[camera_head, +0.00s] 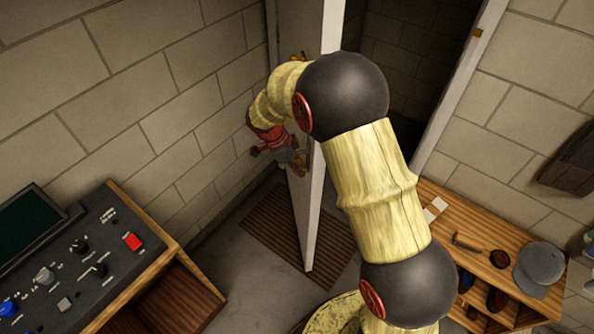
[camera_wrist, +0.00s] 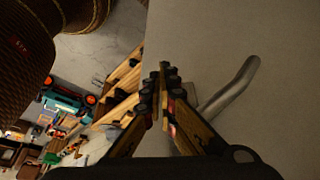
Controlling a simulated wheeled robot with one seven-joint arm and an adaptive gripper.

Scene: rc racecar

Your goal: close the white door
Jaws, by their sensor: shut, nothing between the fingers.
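The white door (camera_head: 316,215) stands open in the head view, seen almost edge-on beside the dark doorway (camera_head: 410,60). My arm passes in front of it and hides part of it. My gripper (camera_head: 298,166) is on the left side of the door, close to its face. In the wrist view the door's face (camera_wrist: 225,40) fills the right side, with a grey metal lever handle (camera_wrist: 232,88) on it. There my gripper (camera_wrist: 163,72) is shut and empty, its fingertips left of the handle. I cannot tell whether the fingers touch the door.
A block wall (camera_head: 150,100) is close on the left of the door. A control console (camera_head: 100,250) stands at lower left. A wooden shelf (camera_head: 440,190) with a grey cap (camera_head: 540,263) stands at right. A brown slatted mat (camera_head: 265,225) lies on the floor below the door.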

